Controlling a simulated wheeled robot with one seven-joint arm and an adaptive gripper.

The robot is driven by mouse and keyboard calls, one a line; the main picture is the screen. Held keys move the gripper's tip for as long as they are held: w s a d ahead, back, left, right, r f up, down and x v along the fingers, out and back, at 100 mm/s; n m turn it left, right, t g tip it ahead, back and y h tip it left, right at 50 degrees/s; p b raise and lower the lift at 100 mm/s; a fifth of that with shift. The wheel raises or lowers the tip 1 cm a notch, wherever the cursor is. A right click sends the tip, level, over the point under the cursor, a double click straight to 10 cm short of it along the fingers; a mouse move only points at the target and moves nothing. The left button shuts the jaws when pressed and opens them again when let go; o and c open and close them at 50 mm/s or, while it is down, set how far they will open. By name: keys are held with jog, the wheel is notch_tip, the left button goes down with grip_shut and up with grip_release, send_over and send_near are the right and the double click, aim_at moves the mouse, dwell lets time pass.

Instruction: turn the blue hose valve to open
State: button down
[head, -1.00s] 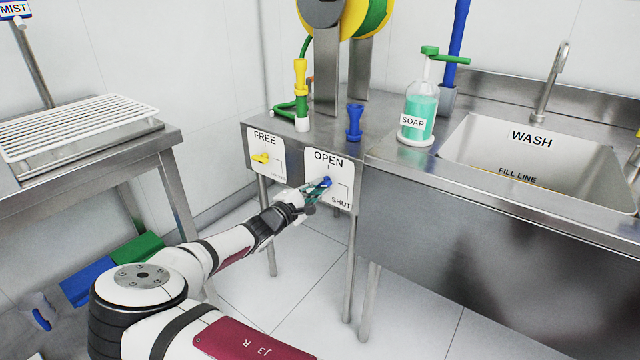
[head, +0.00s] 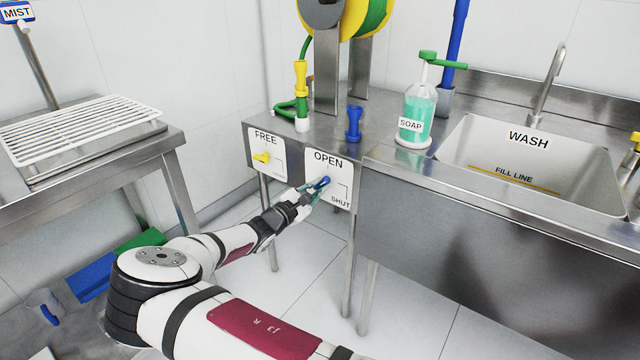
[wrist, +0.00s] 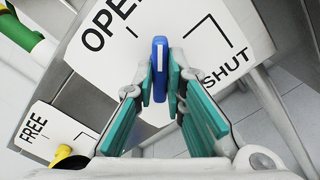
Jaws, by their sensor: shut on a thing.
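The blue hose valve (head: 322,183) is a small blue lever on a white plate (head: 338,164) marked OPEN at the top and SHUT at the lower right. In the wrist view the blue lever (wrist: 160,62) stands upright in the picture, between the tick under OPEN and the corner mark by SHUT. My gripper (head: 310,190) reaches it from the lower left. Its teal-padded fingers, also in the wrist view (wrist: 161,82), are shut on the lever, one on each side. The lever's lower part is partly hidden between the pads.
A plate marked FREE (head: 266,152) with a yellow lever (head: 261,157) is just left. Above are a blue fitting (head: 354,124) and a yellow-green nozzle (head: 301,95). A sink (head: 540,150) and soap bottle (head: 417,115) stand right; a racked table (head: 75,125) stands left.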

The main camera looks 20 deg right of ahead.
jog(key=shift+f, duration=0.1)
jog(key=n+p, duration=0.1)
jog(key=n, duration=0.2)
jog(key=shift+n+p, duration=0.3)
jog(key=shift+n, duration=0.5)
jog(key=n+p, duration=0.1)
jog(key=n, duration=0.2)
jog(key=shift+n, duration=0.4)
jog(key=c, duration=1.5)
grip_release()
jog(key=shift+a, duration=0.1)
jog(key=shift+p+v, duration=1)
jog(key=shift+v, duration=2.45)
